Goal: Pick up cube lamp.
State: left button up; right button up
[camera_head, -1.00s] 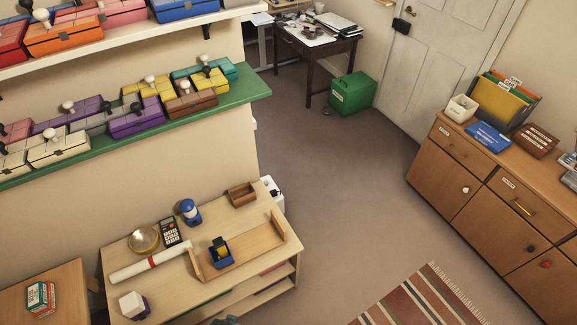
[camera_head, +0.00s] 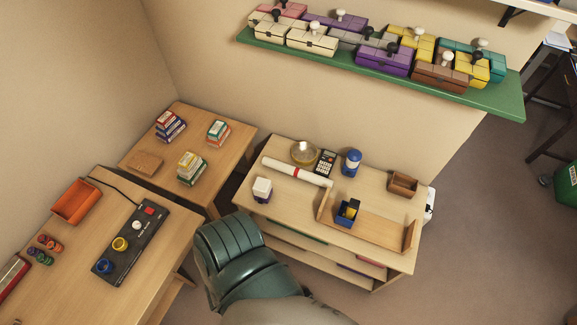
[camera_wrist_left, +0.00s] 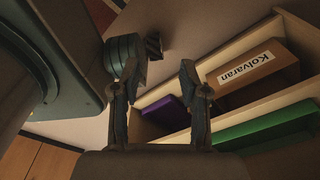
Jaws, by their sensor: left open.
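The likely cube lamp, a white cube on a dark blue base (camera_head: 262,189), stands upright near the left end of the low wooden shelf unit (camera_head: 377,252) in the head view. It is apart from any gripper. My left gripper (camera_wrist_left: 158,70) shows only in its wrist view, open with nothing between its fingers. It faces shelf compartments holding a labelled brown box (camera_wrist_left: 258,75), a purple item (camera_wrist_left: 168,113) and a green item (camera_wrist_left: 265,127). The lamp does not show clearly in the wrist view. My right gripper is not in view.
A green wall shelf (camera_head: 400,81) hangs above.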

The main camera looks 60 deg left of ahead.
aim_at(262, 189)
jog(key=u, duration=2.2)
